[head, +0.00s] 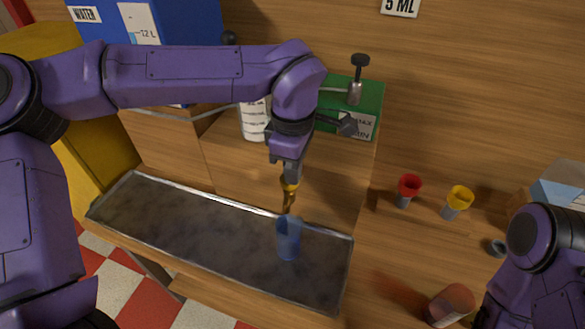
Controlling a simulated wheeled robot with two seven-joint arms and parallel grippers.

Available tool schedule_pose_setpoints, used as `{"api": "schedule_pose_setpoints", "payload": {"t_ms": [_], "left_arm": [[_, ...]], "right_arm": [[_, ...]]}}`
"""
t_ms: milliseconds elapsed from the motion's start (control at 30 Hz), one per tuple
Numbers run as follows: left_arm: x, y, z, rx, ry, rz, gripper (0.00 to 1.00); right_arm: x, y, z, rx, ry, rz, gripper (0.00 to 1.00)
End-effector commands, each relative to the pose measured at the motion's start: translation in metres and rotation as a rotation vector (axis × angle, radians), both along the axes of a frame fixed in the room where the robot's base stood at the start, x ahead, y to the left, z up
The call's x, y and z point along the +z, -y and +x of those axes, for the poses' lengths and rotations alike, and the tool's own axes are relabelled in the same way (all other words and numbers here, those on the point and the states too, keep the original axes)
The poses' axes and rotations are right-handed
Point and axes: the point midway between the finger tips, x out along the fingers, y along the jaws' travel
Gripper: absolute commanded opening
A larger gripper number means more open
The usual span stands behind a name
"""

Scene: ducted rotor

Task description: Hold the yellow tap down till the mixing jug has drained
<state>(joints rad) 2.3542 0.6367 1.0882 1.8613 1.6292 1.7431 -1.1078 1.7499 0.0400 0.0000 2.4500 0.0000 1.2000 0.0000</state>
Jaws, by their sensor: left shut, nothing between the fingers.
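My left gripper (289,177) points down, shut and empty, at the top of a yellow-brass tap (290,196). The fingertips overlap the tap's top in the picture; I cannot tell whether they touch or press it. Below the tap, a translucent blue cup (288,243) stands upright on the dark tray (190,226). A white container with dark markings (253,122), which looks like the mixing jug, stands behind my left wrist and is partly hidden; its liquid level cannot be read. My right arm shows at the lower right, but its gripper is out of view.
A blue water tank (185,22) stands at the upper left. A green box (367,97) with black-knobbed fittings stands behind my wrist. A brownish-red cylinder (452,303) lies near the front.

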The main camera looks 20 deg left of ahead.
Motion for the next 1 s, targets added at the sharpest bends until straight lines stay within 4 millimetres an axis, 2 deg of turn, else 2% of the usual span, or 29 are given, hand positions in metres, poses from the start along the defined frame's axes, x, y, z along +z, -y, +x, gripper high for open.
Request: {"api": "schedule_pose_setpoints", "payload": {"t_ms": [433,633,1000], "left_arm": [[-0.008,0.0,0.0,0.0,-0.001,0.0,0.0],[-0.024,0.0,0.0,-0.001,-0.001,0.001,0.0],[-0.027,0.0,-0.001,-0.001,-0.006,0.003,0.0]], "right_arm": [[0.002,0.0,0.0,0.0,0.0,0.0,0.43],[0.005,0.0,0.0,0.0,0.0,0.0,0.43],[0.004,0.0,0.0,0.0,0.0,0.0,0.43]]}}
